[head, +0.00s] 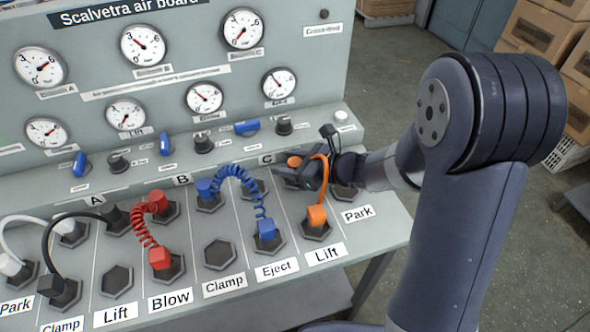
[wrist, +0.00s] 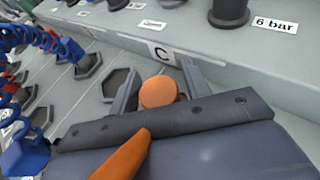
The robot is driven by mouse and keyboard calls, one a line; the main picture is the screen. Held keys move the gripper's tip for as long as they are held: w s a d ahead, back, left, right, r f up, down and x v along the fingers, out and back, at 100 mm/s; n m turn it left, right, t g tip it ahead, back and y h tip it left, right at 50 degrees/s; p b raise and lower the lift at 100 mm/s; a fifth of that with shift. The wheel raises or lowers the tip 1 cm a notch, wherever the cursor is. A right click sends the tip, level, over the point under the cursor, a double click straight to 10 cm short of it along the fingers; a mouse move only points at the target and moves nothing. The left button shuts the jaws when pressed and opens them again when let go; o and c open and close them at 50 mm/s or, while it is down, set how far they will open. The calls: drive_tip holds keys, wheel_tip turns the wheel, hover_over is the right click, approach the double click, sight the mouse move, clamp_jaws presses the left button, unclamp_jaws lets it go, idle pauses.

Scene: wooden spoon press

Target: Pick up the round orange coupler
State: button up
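The round orange coupler (head: 294,161) sits at the back row of the panel near label C, at the end of an orange hose (head: 325,165). In the wrist view its round orange top (wrist: 158,91) shows between the two fingers of my gripper (wrist: 162,86). The fingers stand apart, with a visible gap at the right side of the coupler. In the head view my gripper (head: 300,173) is at the coupler and partly hides it. The lower part of the coupler and its socket are hidden.
The hose's other end is a square orange coupler (head: 316,215) in the Lift socket. A blue coiled hose (head: 237,172) and a red coiled hose (head: 138,225) lie to the left. Knobs (head: 283,126) and gauges stand behind. An empty hexagonal socket (head: 220,254) is at Clamp.

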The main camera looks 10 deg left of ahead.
drive_tip(key=c, duration=0.8)
